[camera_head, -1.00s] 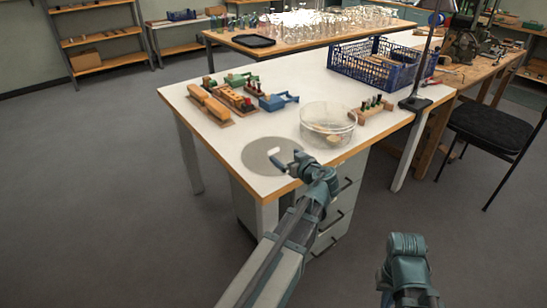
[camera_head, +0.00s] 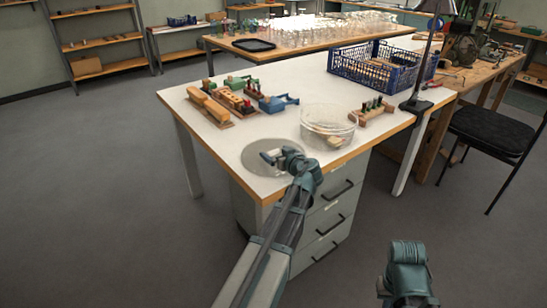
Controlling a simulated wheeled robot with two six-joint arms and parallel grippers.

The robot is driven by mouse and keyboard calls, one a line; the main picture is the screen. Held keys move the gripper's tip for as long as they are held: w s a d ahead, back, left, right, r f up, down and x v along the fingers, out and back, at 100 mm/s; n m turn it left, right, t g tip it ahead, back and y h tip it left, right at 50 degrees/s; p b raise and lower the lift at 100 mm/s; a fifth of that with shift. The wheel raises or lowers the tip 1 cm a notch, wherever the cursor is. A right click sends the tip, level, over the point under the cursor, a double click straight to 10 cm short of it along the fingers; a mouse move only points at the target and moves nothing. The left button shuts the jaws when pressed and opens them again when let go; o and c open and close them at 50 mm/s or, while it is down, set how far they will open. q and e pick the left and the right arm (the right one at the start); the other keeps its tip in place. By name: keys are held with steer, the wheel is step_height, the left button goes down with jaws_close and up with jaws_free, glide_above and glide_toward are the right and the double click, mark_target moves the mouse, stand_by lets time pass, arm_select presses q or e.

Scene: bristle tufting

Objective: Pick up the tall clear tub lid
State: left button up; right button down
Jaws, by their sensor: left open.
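A flat, round, greyish disc (camera_head: 256,165), which looks like the tub lid, lies on the white worktop near its front corner. A clear round tub (camera_head: 328,127) stands to its right with some pale pieces inside. My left gripper (camera_head: 275,157) is open over the disc and hides its middle and right part. I cannot tell whether its fingers touch the disc. My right gripper (camera_head: 408,252) is low at the right, away from the table; its fingers do not show clearly.
Wooden blocks (camera_head: 208,104) and blue clamps (camera_head: 277,103) stand behind the disc. A small wooden rack (camera_head: 370,113), a blue crate (camera_head: 350,66) and a lamp stand (camera_head: 416,104) are to the right. The worktop's left front edge is clear.

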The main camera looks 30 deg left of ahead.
arm_select(q)
steer(key=c, duration=1.4)
steer(key=shift+r, duration=0.2)
steer(key=shift+r+p, duration=0.55)
steer(key=shift+p, duration=0.15)
step_height(320, 180, up, 3)
steer(key=p, duration=0.3)
steer(key=s+d, duration=0.3)
steer(key=d, duration=0.1)
steer(key=s+d, duration=0.3)
steer(key=d, duration=0.1)
steer(key=s+d, duration=0.4)
steer(key=shift+d+r+p, duration=0.35)
steer(key=shift+d, duration=0.05)
steer(key=shift+w+a, duration=0.1)
